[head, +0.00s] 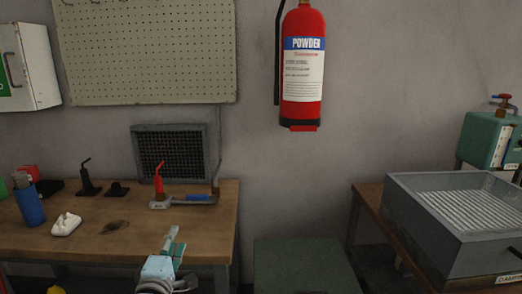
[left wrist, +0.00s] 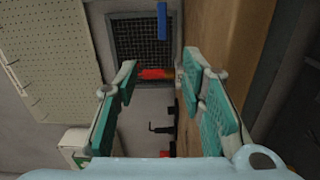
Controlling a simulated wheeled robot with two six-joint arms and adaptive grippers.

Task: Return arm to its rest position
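My left gripper (head: 173,240) shows at the bottom of the head view, over the front edge of the wooden bench (head: 205,240). In the left wrist view its two teal-padded fingers (left wrist: 160,72) stand wide apart. Nothing is held between them; the bench and wall show behind the gap. My right gripper is not in the head view.
On the bench are a red-handled tool (head: 159,183), a blue cylinder (head: 30,206), a white object (head: 66,224) and black stands (head: 89,180). A grey tray (head: 432,235) stands at right. A fire extinguisher (head: 303,70) hangs on the wall.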

